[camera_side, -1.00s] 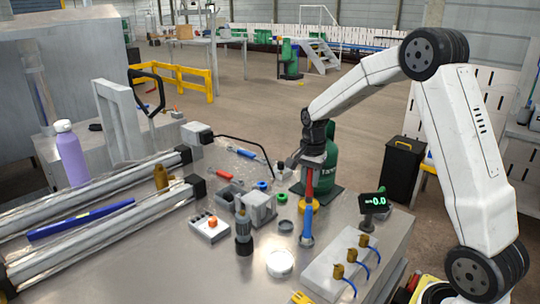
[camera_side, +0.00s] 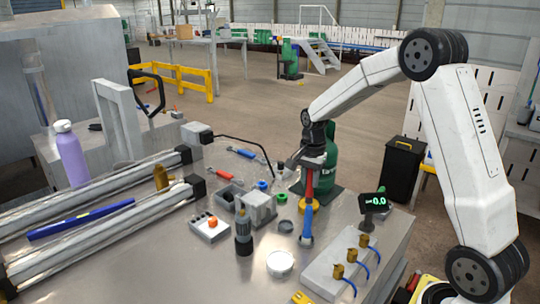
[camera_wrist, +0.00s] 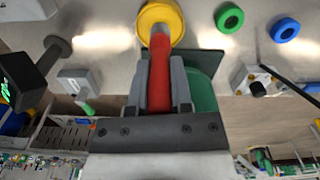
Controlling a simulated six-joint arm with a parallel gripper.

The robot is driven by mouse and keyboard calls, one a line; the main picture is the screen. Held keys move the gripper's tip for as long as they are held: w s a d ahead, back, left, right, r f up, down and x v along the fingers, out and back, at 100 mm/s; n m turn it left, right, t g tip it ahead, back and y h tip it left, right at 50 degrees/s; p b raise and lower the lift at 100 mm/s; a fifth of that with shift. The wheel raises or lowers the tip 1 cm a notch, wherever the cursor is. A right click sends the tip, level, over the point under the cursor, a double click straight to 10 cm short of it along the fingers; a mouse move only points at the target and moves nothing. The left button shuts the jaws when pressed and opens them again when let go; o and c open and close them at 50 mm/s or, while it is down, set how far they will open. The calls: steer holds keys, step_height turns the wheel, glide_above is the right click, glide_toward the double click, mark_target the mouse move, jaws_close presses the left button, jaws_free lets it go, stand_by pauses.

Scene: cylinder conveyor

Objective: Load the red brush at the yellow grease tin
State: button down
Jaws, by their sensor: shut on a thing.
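My gripper (camera_wrist: 159,62) is shut on the red brush (camera_wrist: 160,78) and holds it by its handle, between two grey fingers. In the side view the red brush (camera_side: 310,180) hangs upright below my wrist. The yellow grease tin (camera_side: 314,205) stands on the table directly under it. In the wrist view the brush's lower end overlaps the yellow grease tin (camera_wrist: 171,12). The bristles are hidden, so I cannot tell whether they touch the grease.
A blue-handled tool (camera_side: 307,228) stands just in front of the tin. A green cylinder (camera_side: 328,165) is close behind, and a small display (camera_side: 374,202) is on the right. Green (camera_wrist: 229,18) and blue (camera_wrist: 285,29) rings lie beside the tin. A white round dish (camera_side: 280,263) is in front.

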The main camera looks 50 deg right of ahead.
mark_target(306, 196)
steer(key=shift+f, duration=0.5)
stand_by(1.0)
steer(key=shift+r, duration=0.1)
steer(key=shift+r, duration=3.45)
steer(key=shift+a, duration=0.1)
steer(key=a+f+n, duration=0.3)
steer(key=a+n, duration=0.5)
steer(key=a+f+n, duration=0.3)
steer(key=a+n, duration=0.5)
steer(key=shift+w+a+f, duration=0.2)
steer(key=shift+w+a, duration=0.2)
